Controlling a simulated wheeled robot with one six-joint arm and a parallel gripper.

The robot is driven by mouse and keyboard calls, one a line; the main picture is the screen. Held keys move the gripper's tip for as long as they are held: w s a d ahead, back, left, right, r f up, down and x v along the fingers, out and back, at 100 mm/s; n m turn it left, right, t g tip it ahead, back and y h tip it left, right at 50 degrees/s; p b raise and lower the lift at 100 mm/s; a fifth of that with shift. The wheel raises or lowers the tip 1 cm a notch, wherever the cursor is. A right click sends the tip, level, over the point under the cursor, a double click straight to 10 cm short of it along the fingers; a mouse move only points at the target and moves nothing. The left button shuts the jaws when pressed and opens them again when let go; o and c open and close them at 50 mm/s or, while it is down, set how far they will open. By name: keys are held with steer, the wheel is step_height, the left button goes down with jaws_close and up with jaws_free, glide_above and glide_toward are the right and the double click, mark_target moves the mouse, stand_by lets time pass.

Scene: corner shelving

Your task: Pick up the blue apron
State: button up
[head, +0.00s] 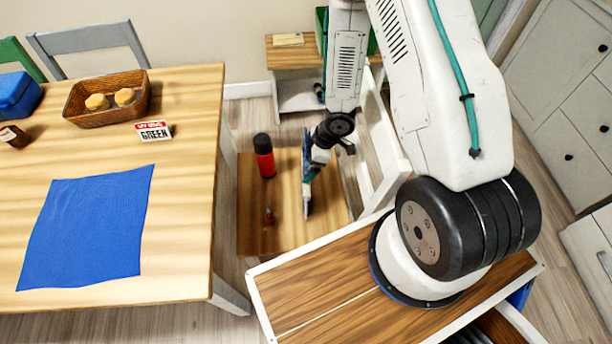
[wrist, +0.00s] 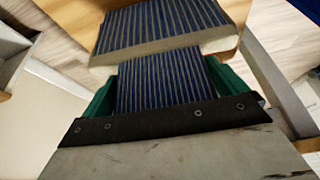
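A dark blue striped cloth with pale edges, which looks like the blue apron (wrist: 160,82), fills the space between my green fingers in the wrist view. In the head view it shows as a thin blue strip (head: 306,146) beside my gripper (head: 309,178). My gripper points down over a wooden chair seat and appears shut on this cloth, with a finger at each side. The fingertips are partly hidden. I cannot tell whether the cloth's lower end touches the seat. A plain bright blue cloth (head: 88,228) lies flat on the table at the left.
The chair's white back (head: 380,130) rises close at the right. The table (head: 190,215) bears a basket (head: 70,103) and a small sign (head: 154,131).

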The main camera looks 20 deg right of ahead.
steer(key=c, duration=0.9)
steer(key=shift+o, duration=0.2)
